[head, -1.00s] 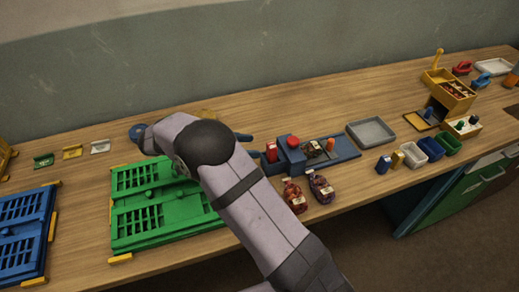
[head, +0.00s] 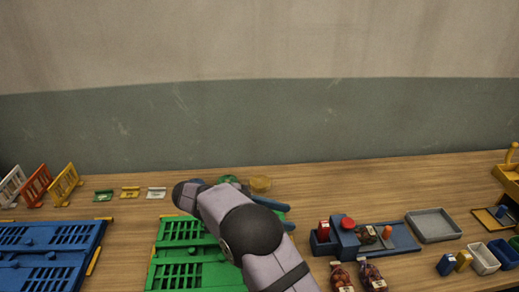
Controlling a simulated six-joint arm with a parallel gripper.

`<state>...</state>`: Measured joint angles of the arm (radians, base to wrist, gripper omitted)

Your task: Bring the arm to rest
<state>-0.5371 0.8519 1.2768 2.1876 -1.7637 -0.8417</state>
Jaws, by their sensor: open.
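My arm reaches up from the bottom of the head view over the green slatted panel (head: 180,258), bent at a dark round joint. My gripper (head: 289,217) is partly hidden behind that joint. Two blue finger-like parts stick out to its right, spread apart with nothing visible between them. They are above or near the bench (head: 350,190), left of the blue device with a red knob (head: 347,240). I cannot tell their exact height.
A blue slatted panel (head: 50,255) lies at left, with white, red and yellow racks (head: 64,185) behind it. A grey tray (head: 433,225) and small bins (head: 482,259) are at right.

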